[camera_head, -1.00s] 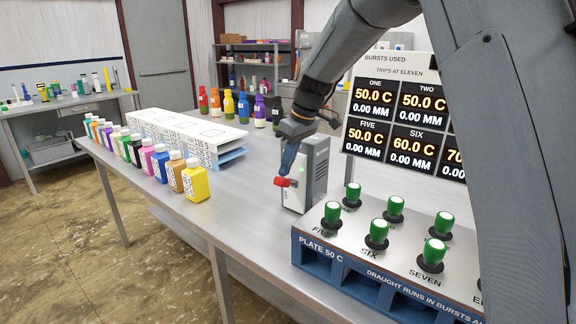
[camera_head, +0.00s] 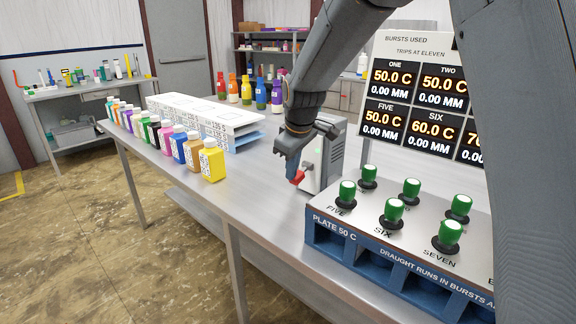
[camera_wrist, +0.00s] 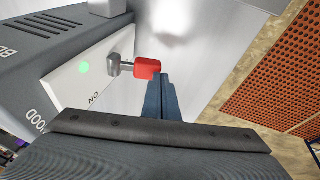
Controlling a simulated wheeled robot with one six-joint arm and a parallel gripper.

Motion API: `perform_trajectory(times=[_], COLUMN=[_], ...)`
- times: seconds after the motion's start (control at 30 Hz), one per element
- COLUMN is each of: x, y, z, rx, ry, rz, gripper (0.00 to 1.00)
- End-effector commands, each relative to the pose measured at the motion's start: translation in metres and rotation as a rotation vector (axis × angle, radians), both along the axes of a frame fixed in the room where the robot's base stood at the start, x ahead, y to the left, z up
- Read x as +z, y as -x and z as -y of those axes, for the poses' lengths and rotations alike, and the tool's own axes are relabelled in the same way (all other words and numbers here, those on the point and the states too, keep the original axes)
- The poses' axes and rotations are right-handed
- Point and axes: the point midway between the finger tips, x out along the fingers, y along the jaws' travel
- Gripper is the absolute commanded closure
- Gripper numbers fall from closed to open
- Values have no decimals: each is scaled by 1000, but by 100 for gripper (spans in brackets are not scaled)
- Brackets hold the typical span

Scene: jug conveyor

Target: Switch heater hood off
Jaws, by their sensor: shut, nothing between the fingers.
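The heater hood unit (camera_head: 327,160) is a grey box with vents on the bench. In the wrist view its dark side (camera_wrist: 50,50) bears part of the word HOOD, and its pale face shows a lit green light (camera_wrist: 84,68) and the letters NO. A switch lever with a red tip (camera_wrist: 147,68) sticks out from that face; it also shows in the head view (camera_head: 297,177). My gripper (camera_wrist: 163,85) is shut and empty, its blue fingertips right beside the red tip. I cannot tell whether they touch.
A blue rack (camera_head: 350,247) with several green-capped knobs stands to the right, under a readout board (camera_head: 418,95). Coloured bottles (camera_head: 211,160) line the bench's left edge beside a white stand (camera_head: 205,122). The bench top (camera_head: 262,190) left of the unit is clear.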

Motion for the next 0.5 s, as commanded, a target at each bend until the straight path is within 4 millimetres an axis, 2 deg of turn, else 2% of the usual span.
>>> perform_trajectory(times=[0.07,0.5], x=[-7,-4], y=[1,-2], z=[0,3], rx=[-1,-1], ry=[0,0], rz=[-1,-1], gripper=[100,100])
